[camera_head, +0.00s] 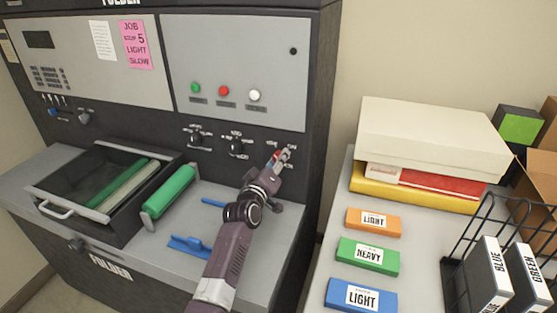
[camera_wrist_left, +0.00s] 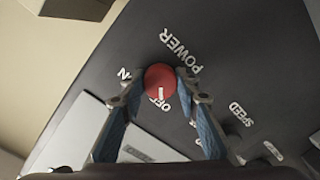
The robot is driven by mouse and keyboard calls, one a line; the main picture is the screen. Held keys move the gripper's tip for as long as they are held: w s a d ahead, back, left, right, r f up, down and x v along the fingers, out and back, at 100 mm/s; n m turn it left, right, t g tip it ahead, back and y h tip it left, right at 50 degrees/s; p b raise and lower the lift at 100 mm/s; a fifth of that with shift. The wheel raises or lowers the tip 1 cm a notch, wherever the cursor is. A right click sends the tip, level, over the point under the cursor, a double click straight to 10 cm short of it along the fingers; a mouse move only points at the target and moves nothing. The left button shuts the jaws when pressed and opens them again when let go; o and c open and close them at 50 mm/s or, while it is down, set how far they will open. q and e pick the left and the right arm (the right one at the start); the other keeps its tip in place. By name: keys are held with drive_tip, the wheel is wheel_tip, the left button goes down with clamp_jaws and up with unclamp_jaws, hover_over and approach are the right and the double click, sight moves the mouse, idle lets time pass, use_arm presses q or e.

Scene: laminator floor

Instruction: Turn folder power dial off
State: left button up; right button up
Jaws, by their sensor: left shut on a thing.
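The folder's power dial is a round red knob (camera_wrist_left: 160,79) on the dark machine panel, under the word POWER in the left wrist view. My left gripper (camera_wrist_left: 157,84) is shut on it, with a blue-padded finger on either side. A white mark on the knob points toward the bottom of that view, where the partly covered OFF lettering (camera_wrist_left: 157,100) shows. The ON lettering (camera_wrist_left: 125,73) is to the knob's left. In the head view the left gripper (camera_head: 278,158) is at the right end of the panel's dial row and mostly hides the dial. The right gripper is out of view.
Two black dials, one here (camera_head: 236,146) and one further left (camera_head: 195,138), share the panel. Below are an open-topped tray (camera_head: 75,221), a green roller (camera_head: 169,191) and blue parts (camera_head: 190,245). A side table to the right holds boxes (camera_head: 430,135), labelled blocks and a wire rack.

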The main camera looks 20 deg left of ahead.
use_arm(q)
drive_tip(key=shift+f, duration=0.1)
drive_tip(key=o, duration=1.2)
drive_tip(key=shift+c, duration=0.2)
drive_tip(key=s, duration=1.2)
drive_tip(key=shift+a+r, duration=0.2)
drive_tip(key=shift+r, duration=0.15)
